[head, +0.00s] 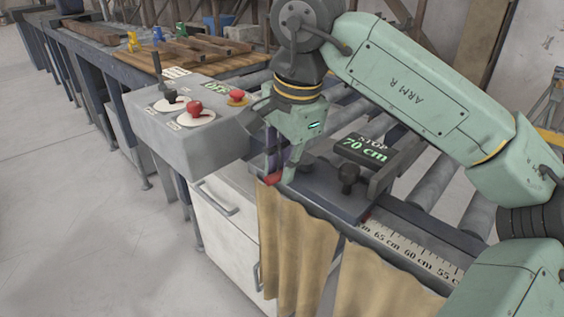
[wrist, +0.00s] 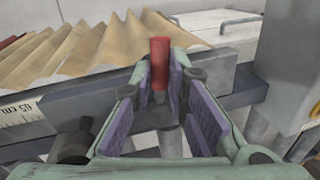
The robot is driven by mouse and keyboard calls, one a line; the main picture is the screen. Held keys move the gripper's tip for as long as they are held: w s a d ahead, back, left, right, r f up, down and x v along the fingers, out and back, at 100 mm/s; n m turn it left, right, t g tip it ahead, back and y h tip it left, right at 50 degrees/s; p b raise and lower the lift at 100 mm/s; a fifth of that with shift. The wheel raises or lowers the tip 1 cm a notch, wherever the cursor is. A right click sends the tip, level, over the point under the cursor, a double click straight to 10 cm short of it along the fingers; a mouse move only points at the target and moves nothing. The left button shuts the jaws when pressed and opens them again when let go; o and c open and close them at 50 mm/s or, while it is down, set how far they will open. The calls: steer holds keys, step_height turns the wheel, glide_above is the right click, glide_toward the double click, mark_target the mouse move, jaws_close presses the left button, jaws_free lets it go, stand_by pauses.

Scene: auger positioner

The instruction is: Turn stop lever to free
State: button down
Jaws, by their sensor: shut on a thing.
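The stop lever's red handle (wrist: 160,62) stands between the purple-padded fingers of my gripper (wrist: 160,84) in the wrist view. The fingers are shut on it. In the head view its red end (head: 272,180) shows just beside the fingertips of my gripper (head: 281,160), at the front left of the stop carriage. The stop carriage (head: 335,190) carries a display (head: 364,150) reading "STOP 70 cm" and a black knob (head: 347,174). The lever's pivot is largely hidden. I cannot read any free or locked mark.
A control box (head: 190,135) with a red knob (head: 195,109), a red button (head: 237,96) and a black joystick (head: 158,75) stands left of my gripper. A ruler (head: 410,250) runs along the front rail above tan curtains (head: 290,245). Rollers (head: 435,180) lie behind.

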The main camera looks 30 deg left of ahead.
steer(key=shift+s+d+n, duration=0.1)
steer(key=shift+d+n, duration=0.2)
steer(key=shift+n, duration=0.5)
steer(key=c, duration=1.6)
jaws_free()
steer(key=shift+o, duration=0.2)
steer(key=shift+d+r, duration=0.1)
step_height(320, 180, up, 12)
steer(key=d, duration=0.2)
steer(key=shift+s+f, duration=0.2)
steer(key=shift+s, duration=0.15)
steer(key=shift+d, duration=0.1)
